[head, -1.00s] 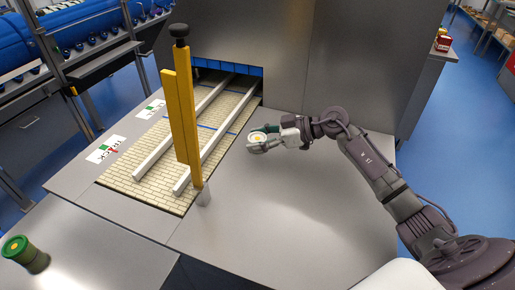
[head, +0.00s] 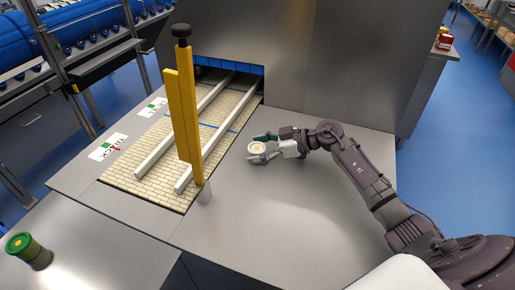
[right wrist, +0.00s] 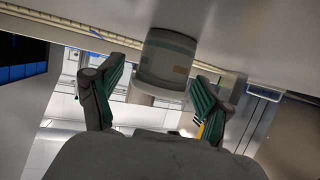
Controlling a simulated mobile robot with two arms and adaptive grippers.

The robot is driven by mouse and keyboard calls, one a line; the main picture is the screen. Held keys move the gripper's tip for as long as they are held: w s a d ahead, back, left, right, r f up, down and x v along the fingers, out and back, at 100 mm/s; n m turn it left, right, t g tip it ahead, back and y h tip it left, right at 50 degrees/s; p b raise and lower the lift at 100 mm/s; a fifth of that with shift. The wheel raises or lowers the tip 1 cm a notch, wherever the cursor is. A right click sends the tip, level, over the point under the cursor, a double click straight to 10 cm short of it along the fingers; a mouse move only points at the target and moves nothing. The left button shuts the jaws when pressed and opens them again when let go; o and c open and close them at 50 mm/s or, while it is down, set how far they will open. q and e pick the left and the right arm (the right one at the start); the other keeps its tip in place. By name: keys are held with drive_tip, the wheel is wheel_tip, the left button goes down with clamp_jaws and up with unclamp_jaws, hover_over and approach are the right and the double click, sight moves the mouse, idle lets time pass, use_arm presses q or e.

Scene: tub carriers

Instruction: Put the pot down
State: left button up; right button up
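My right gripper (head: 263,147) reaches in from the right. Its two green-padded fingers are spread on either side of the pot, with visible gaps in the right wrist view (right wrist: 160,85). My left gripper is not in view.
A yellow post (head: 186,120) with a black knob stands left of the pot, beside two white rails on the brick-patterned bed (head: 150,180). A green-topped jar (head: 28,251) stands at the lower left. A grey cabinet wall (head: 335,65) rises behind. The table front (head: 290,225) is clear.

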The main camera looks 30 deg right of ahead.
drive_tip(key=shift+r, duration=0.1)
drive_tip(key=b+v, duration=0.2)
drive_tip(key=v, duration=0.9)
drive_tip(key=shift+s+d+r, duration=0.2)
drive_tip(key=shift+s+d, duration=0.1)
drive_tip(key=shift+d, duration=0.1)
